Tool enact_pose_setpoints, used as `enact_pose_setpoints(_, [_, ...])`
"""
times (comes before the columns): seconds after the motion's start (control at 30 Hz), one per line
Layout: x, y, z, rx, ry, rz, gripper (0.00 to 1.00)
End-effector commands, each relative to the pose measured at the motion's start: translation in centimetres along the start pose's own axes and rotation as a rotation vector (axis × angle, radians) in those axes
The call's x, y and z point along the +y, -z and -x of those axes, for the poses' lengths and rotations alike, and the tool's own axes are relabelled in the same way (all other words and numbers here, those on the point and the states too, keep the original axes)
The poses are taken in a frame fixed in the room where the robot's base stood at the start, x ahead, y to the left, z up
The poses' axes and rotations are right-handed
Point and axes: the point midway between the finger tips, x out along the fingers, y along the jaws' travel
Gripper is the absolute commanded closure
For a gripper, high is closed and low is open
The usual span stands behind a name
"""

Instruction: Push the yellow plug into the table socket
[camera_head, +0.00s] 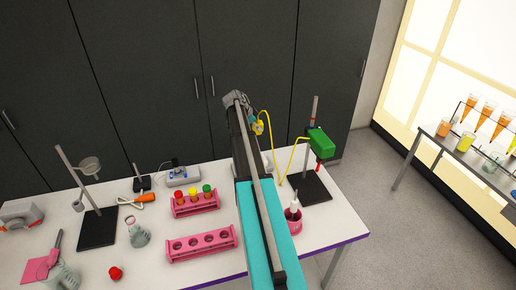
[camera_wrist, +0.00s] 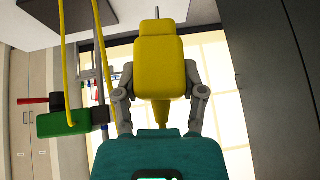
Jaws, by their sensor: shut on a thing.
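The yellow plug (camera_wrist: 160,65) is large in the middle of the wrist view, held between the two grey fingers of my gripper (camera_wrist: 160,78). In the head view the plug (camera_head: 258,127) shows small beside my gripper (camera_head: 254,121), raised above the table and partly hidden by my arm. A yellow cable (camera_head: 270,140) runs from the plug area toward the green box on a stand; it also shows in the wrist view (camera_wrist: 64,60).
The green box (camera_head: 320,141) is clamped on a stand right of my arm. Pink racks (camera_head: 202,244), a flask (camera_head: 136,232) and another stand (camera_head: 97,226) occupy the left. Dark cabinets (camera_head: 150,70) line the back.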

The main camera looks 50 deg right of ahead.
Motion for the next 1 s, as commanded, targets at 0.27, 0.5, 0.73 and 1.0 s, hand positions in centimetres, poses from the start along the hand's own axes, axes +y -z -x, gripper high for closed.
enact_pose_setpoints(0.27, [0.7,-2.9,-4.4,0.000,0.000,0.000,1.00])
enact_pose_setpoints(0.5, [0.9,-4.1,-6.2,0.000,-0.001,-0.001,1.00])
enact_pose_setpoints(0.73, [1.0,-4.3,-6.5,0.000,-0.001,-0.001,1.00])
enact_pose_setpoints(1.0, [1.0,-4.2,-6.5,0.000,-0.001,-0.002,1.00])
